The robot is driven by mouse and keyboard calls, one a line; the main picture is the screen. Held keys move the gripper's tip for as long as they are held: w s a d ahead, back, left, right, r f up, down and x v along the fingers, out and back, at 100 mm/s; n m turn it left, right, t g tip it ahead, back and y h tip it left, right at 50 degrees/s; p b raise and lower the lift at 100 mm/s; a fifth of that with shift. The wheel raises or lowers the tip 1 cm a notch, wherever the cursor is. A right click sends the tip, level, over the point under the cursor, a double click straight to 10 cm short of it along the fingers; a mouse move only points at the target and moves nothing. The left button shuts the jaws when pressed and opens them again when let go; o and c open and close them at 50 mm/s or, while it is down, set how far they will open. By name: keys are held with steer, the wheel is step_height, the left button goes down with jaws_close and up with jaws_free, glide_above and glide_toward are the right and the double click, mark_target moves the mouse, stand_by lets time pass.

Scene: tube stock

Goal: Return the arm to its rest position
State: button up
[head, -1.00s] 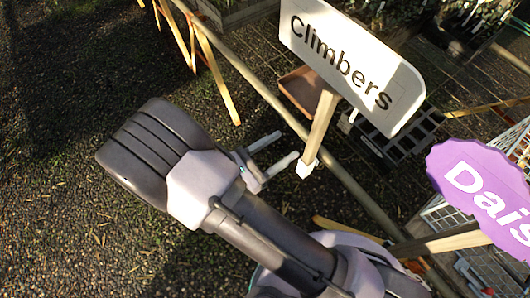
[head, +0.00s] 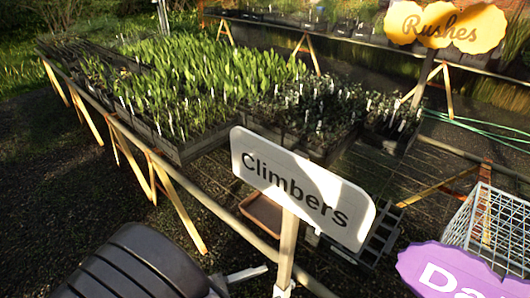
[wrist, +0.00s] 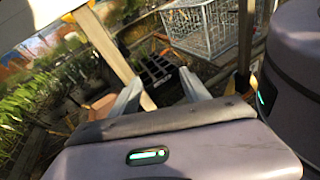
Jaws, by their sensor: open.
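My gripper (wrist: 163,78) shows in the wrist view with its two grey fingers spread apart and nothing between them. In the head view only part of my arm shows at the bottom edge, with one pale finger (head: 246,274) just left of the post of the Climbers sign. The rest of the arm is cut off below the frame. Whether the finger is close to the post or only overlaps it in the picture, I cannot tell.
The white Climbers sign (head: 302,187) stands on a wooden post near my arm. A purple sign (head: 455,270) and a white wire basket (head: 492,228) are at right. Benches of potted plants (head: 190,85) stretch behind. Dark gravel (head: 50,215) at left is open.

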steer(key=s+d+r+m+g+y+b, duration=0.1)
steer(key=s+d+r+m+g+y, duration=0.2)
steer(key=d+m+g, duration=0.4)
steer(key=s+d+r+m+g+y+b, duration=0.1)
steer(key=d+r+m+g+y+b, duration=0.1)
steer(key=d+m+y, duration=0.45)
step_height(320, 180, up, 7)
steer(key=m+t+y+b, duration=0.1)
steer(key=m+t+y, duration=0.4)
steer(key=m, duration=0.8)
steer(key=shift+s+t+b, duration=0.25)
steer(key=shift+t+b, duration=0.1)
steer(key=shift+t, duration=0.45)
steer(key=shift+a+r+y, duration=0.1)
steer(key=shift+y, duration=0.15)
